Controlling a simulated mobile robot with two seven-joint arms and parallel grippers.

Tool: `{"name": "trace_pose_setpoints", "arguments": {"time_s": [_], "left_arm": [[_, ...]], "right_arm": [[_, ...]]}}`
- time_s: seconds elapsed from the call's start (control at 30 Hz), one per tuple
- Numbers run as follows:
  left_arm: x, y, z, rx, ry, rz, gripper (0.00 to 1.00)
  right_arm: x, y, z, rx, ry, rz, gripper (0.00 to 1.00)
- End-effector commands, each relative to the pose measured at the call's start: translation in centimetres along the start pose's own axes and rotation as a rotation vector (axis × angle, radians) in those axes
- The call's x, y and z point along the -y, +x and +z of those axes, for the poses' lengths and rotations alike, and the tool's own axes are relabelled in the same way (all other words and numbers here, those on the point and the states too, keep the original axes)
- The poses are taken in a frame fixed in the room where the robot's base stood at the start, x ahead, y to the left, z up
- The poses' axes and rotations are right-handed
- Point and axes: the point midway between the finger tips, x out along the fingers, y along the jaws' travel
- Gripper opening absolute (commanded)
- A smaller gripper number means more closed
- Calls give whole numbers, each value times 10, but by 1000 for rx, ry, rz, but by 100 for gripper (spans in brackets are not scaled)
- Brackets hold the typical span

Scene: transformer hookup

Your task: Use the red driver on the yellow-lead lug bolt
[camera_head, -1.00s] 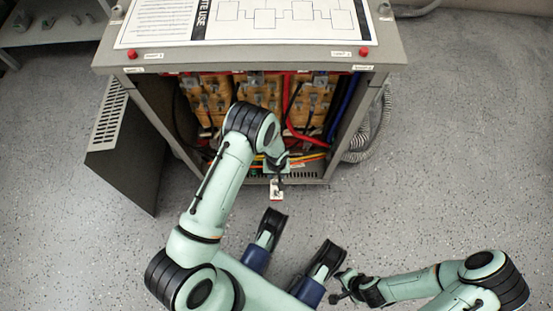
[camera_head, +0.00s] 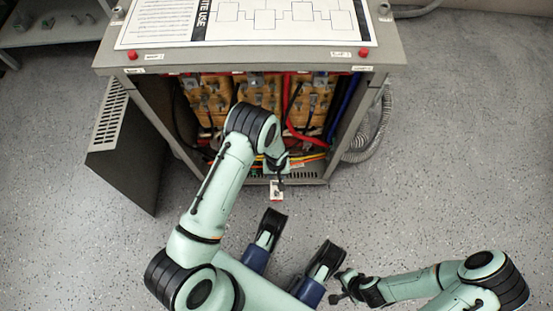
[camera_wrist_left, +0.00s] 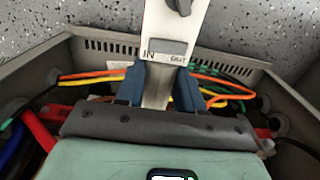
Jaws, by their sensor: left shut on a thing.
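My left gripper (camera_head: 277,170) reaches to the lower front of the open transformer cabinet (camera_head: 335,180). Yellow leads (camera_wrist_left: 78,77) run behind the fingers on both sides. The yellow-lead lug bolt cannot be made out. My right gripper (camera_head: 342,285) is away from the cabinet; its jaw state is unclear.
Orange, green, red and blue cables cross the cabinet floor near the left gripper. A slotted lip (camera_wrist_left: 245,72) and side walls bound that space. A removed vented panel (camera_head: 125,150) leans at the cabinet's left. A corrugated hose (camera_head: 375,135) lies at its right. The front floor is clear.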

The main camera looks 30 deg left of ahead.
Motion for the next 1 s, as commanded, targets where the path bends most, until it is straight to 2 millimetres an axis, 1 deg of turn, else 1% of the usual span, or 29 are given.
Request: {"name": "trace_pose_setpoints", "arguments": {"time_s": [0.03,0.77,1.0], "left_arm": [[-1,-1,-2,-5,0,3,0],[0,-1,-1,-5,-2,2,0],[0,-1,6,-3,-1,1,0]], "right_arm": [[0,0,0,0,0,0,43],[0,-1,0,0,0,0,43],[0,-5,2,0,0,0,43]]}}
